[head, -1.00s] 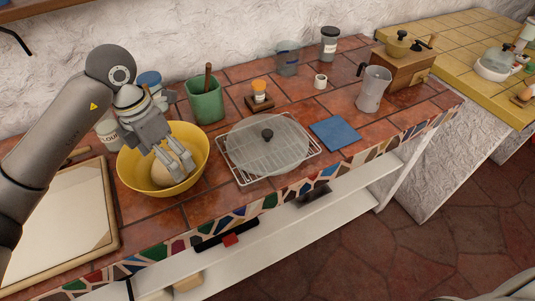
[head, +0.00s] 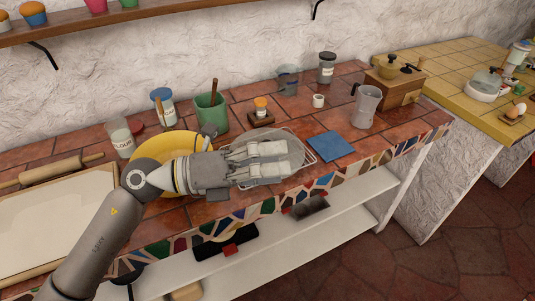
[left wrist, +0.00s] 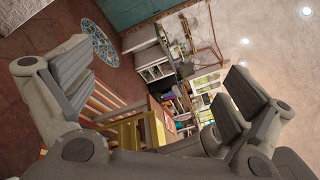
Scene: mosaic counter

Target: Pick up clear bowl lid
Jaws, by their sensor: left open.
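The clear bowl lid (head: 272,134) lies on a wire rack (head: 313,158) on the tiled counter. In the head view my left gripper covers most of it, including its knob. My left gripper (head: 286,160) is open, with its fingers stretched sideways over the lid, pointing right. Whether the fingers touch the lid cannot be told. In the left wrist view the open fingers (left wrist: 160,85) show with nothing between them, and the lid is not seen there. My right gripper is not in view.
A yellow bowl (head: 160,147) stands left of the rack, partly behind my left arm. A green pot (head: 211,113), a small spice jar on a wooden stand (head: 261,112) and a white cup (head: 318,101) stand behind. A blue cloth (head: 331,146) lies to the right.

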